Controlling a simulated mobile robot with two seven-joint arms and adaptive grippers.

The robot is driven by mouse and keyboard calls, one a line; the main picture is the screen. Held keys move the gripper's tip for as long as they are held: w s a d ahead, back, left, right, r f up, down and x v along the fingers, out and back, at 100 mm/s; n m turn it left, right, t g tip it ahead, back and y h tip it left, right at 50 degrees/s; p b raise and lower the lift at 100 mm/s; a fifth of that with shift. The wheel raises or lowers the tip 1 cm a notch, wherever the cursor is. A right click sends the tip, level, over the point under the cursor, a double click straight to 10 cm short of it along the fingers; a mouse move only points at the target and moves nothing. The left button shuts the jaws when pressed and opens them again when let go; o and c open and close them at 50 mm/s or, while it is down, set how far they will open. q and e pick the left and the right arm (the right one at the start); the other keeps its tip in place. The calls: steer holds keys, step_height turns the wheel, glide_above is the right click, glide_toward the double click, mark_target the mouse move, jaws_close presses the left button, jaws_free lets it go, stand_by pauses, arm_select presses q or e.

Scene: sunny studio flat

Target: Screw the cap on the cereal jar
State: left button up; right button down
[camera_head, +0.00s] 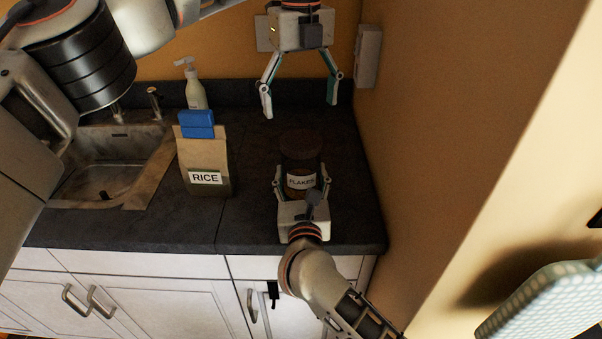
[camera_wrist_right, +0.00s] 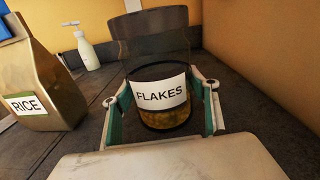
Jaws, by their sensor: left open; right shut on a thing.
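The cereal jar (camera_head: 301,181), a clear jar with a white FLAKES label, stands upright on the dark counter; the right wrist view shows it close (camera_wrist_right: 160,92), with flakes at the bottom. A dark cap (camera_head: 301,141) sits on its top, also in the right wrist view (camera_wrist_right: 152,20); I cannot tell how tight it is. My right gripper (camera_head: 302,178) is shut on the jar, one finger on each side, low on the body. My left gripper (camera_head: 300,106) is open and empty, pointing down, above and behind the jar, apart from the cap.
A brown RICE bag (camera_head: 206,160) with a blue clip (camera_head: 197,124) stands left of the jar. A soap bottle (camera_head: 195,95) and a sink (camera_head: 105,165) are farther left. An orange wall (camera_head: 420,120) closes the right side. The counter (camera_head: 255,150) is clear between bag and jar.

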mark_target(301, 140)
arm_select(q)
steer(key=n, duration=1.3)
steer(key=shift+f, duration=0.15)
steer(key=shift+f, duration=3.9)
steer(key=c, duration=1.2)
